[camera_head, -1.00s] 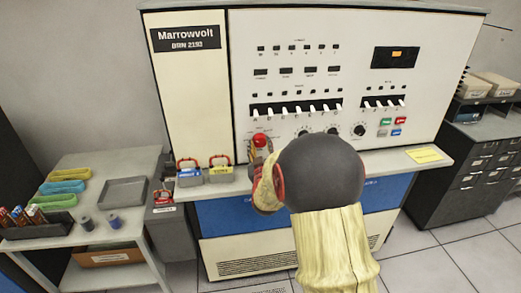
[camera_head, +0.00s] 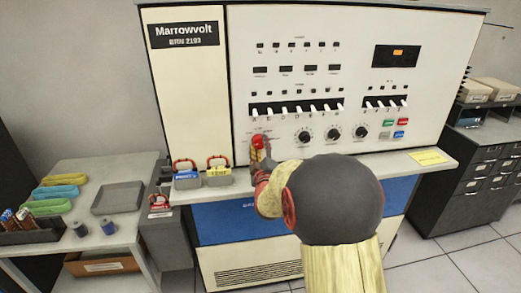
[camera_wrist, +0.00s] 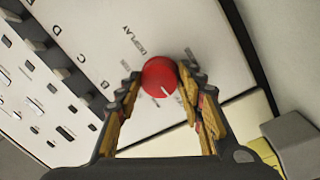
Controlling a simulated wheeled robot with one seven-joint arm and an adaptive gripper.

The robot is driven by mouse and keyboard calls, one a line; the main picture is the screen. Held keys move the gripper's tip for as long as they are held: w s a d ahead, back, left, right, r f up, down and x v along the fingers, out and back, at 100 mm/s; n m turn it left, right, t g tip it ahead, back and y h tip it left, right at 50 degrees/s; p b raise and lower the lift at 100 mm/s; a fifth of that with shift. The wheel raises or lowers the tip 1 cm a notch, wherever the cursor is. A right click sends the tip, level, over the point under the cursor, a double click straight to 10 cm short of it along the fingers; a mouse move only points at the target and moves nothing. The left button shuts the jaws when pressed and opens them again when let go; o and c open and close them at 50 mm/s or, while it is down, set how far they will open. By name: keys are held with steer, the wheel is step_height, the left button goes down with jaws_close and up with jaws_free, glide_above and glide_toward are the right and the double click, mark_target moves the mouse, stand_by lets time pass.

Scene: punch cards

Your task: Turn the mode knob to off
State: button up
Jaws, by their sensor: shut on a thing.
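The red mode knob (camera_head: 259,141) sits at the lower left of the machine's white control panel (camera_head: 240,70). In the wrist view the knob (camera_wrist: 159,76) is round, with a white pointer line running toward the lower right of the picture. Small labels ring it; one reads DISPLAY, the others are too blurred to read. My gripper (camera_wrist: 160,84) is shut on the knob, one finger on each side. In the head view my gripper (camera_head: 259,158) is at the knob, partly hidden by my arm.
Several black knobs (camera_head: 333,134) and a row of white switches (camera_head: 297,108) are close to the right and above. A side table (camera_head: 130,170) stands at left.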

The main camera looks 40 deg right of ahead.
stand_by(0.4)
steer(key=o, duration=1)
steer(key=shift+o, duration=0.8)
steer(key=shift+a, duration=0.1)
steer(key=v, duration=1.2)
